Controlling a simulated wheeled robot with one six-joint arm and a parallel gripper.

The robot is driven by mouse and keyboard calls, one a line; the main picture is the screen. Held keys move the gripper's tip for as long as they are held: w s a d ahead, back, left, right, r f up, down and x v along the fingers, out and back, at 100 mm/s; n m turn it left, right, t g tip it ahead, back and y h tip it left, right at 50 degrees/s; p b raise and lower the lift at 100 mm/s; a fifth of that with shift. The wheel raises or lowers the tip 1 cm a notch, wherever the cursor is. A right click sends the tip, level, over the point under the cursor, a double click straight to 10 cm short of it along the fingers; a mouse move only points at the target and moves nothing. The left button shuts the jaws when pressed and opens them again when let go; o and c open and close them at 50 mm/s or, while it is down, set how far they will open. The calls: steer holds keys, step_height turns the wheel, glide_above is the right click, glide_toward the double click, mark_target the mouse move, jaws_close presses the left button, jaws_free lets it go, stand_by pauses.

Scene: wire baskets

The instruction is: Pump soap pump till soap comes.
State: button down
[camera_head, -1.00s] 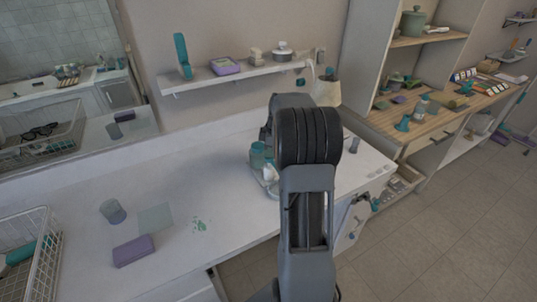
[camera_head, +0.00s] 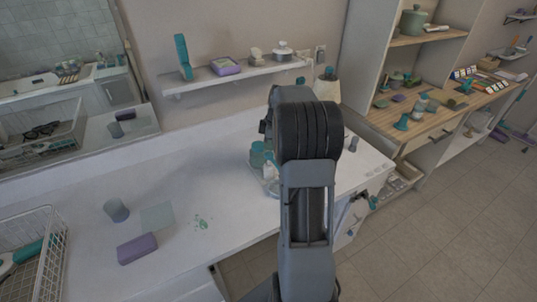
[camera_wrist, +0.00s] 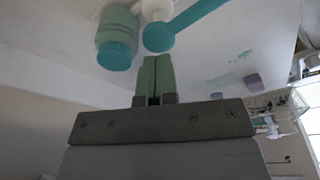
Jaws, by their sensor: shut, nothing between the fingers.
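In the wrist view my gripper (camera_wrist: 153,76) shows two green fingers pressed together with nothing between them. Just beyond the fingertips is a teal rounded knob with a long teal arm (camera_wrist: 190,20) and a white part behind it; it looks like the soap pump, but I cannot be sure. Beside it is a green bottle with a teal cap (camera_wrist: 116,52). I cannot tell whether the fingers touch the knob. In the head view my arm hides the gripper, and greenish bottles (camera_head: 258,155) stand on the counter just left of the arm.
Green spots (camera_head: 201,222) mark the white counter (camera_head: 90,195). A purple block (camera_head: 137,248), a grey-teal cup (camera_head: 116,210) and a flat pale green square (camera_head: 158,215) lie to the left. A wire basket (camera_head: 52,250) stands at the far left. A shelf (camera_head: 235,75) hangs above.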

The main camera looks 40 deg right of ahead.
mark_target(269, 154)
steer(key=shift+f, duration=0.2)
stand_by(0.3)
steer(key=shift+f+b, duration=1.45)
steer(key=shift+f, duration=0.3)
steer(key=shift+r, duration=0.2)
steer(key=shift+r+p, duration=1.35)
steer(key=shift+r, duration=0.4)
steer(key=shift+f, duration=0.25)
steer(key=shift+f+b, duration=1.35)
steer(key=shift+f, duration=0.25)
steer(key=shift+r, duration=0.15)
steer(key=shift+r+p, duration=1.3)
steer(key=shift+r, duration=0.4)
